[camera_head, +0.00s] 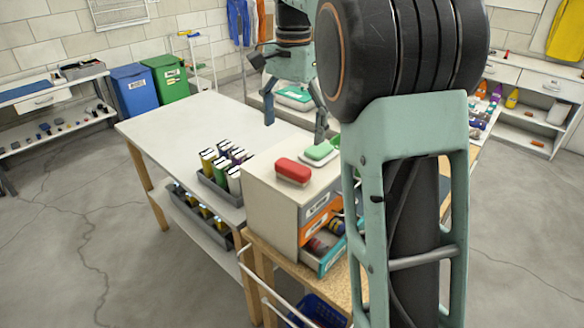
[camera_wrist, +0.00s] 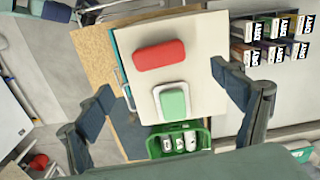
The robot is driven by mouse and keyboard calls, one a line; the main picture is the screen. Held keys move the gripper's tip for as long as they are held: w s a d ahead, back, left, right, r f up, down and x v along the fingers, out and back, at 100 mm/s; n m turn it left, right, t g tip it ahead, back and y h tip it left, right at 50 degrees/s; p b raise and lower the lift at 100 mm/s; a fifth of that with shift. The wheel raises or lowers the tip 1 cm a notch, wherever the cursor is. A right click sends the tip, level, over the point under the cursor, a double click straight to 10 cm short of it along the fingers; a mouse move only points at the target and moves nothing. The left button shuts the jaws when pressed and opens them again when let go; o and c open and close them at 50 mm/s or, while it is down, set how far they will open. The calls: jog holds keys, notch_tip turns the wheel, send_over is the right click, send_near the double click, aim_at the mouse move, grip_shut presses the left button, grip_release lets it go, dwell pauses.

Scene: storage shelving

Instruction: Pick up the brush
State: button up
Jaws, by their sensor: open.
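A red block-shaped item with a pale underside, which looks like the brush (camera_head: 293,170), lies on top of the small drawer cabinet (camera_head: 266,192). In the wrist view the red brush (camera_wrist: 159,55) lies crosswise, just above the midpoint between the fingers. A green block (camera_head: 319,150) on a white base sits beside it; the green block also shows in the wrist view (camera_wrist: 173,103). My gripper (camera_head: 296,130) is open and empty above and behind the cabinet top. In the wrist view its fingers (camera_wrist: 162,82) are spread wide on both sides of the cabinet top, touching neither item.
The cabinet has an open lower drawer (camera_head: 330,250) with items in it. A grey bin of labelled cartons (camera_head: 215,185) stands left of the cabinet. The white table (camera_head: 190,125) is largely clear. A green bin with white-topped items (camera_wrist: 180,140) shows in the wrist view.

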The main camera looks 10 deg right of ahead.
aim_at(293, 166)
notch_tip(293, 166, down, 10)
jog(key=shift+s+r+b, duration=0.15)
jog(key=shift+r+b, duration=0.1)
jog(key=shift+b, duration=0.15)
jog(key=c, duration=1.2)
jog(key=shift+c, duration=0.2)
